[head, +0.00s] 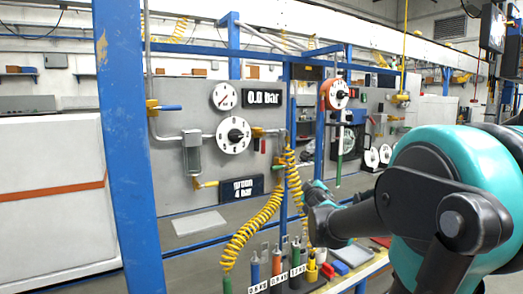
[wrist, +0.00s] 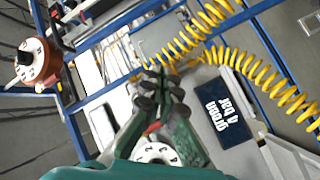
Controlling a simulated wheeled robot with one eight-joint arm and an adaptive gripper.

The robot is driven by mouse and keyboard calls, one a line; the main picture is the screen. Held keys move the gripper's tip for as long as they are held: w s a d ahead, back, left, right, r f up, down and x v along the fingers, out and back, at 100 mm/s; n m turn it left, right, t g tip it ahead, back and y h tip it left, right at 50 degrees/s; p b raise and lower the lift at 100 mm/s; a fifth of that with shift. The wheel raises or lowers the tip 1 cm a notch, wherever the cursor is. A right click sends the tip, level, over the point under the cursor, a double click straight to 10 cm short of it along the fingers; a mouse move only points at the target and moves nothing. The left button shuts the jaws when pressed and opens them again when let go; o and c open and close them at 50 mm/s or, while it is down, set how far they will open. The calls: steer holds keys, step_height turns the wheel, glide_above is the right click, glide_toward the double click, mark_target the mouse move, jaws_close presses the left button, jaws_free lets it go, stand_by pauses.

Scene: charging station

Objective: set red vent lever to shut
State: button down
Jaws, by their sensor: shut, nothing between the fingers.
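The red vent lever cannot be made out for certain. In the head view a small red piece (head: 263,146) sits on the grey panel, just below a yellow valve fitting (head: 257,132) right of a white dial. My gripper (head: 316,190) is in front of the panel, low and right of that piece, near the yellow coiled hoses. In the wrist view my gripper (wrist: 158,92) has its dark fingertips together with nothing held. A white dial with a red part (wrist: 153,152) shows between the finger links, partly hidden by them.
Yellow coiled hoses (head: 253,228) hang close left of my gripper. Several labelled tools (head: 276,262) stand below. An orange-rimmed dial (head: 335,94) is at the right. A blue post (head: 128,150) stands at the left.

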steer(key=w+a+r+n+t+y, duration=0.2)
steer(key=w+a+r+n+y, duration=0.35)
steer(key=r, duration=0.25)
steer(key=n+g+y, duration=0.4)
steer(key=n+y, duration=0.4)
steer(key=n, duration=0.4)
glide_toward(262, 148)
steer(key=s+a, duration=0.3)
steer(key=a, duration=0.2)
steer(key=shift+m+h, duration=0.25)
steer(key=x, duration=0.9)
steer(key=shift+w+a+r, duration=0.2)
steer(key=shift+w, duration=0.2)
steer(key=shift+w+d, duration=0.2)
steer(key=shift+d, duration=0.85)
steer(key=shift+w+d, duration=0.2)
steer(key=shift+d, duration=0.8)
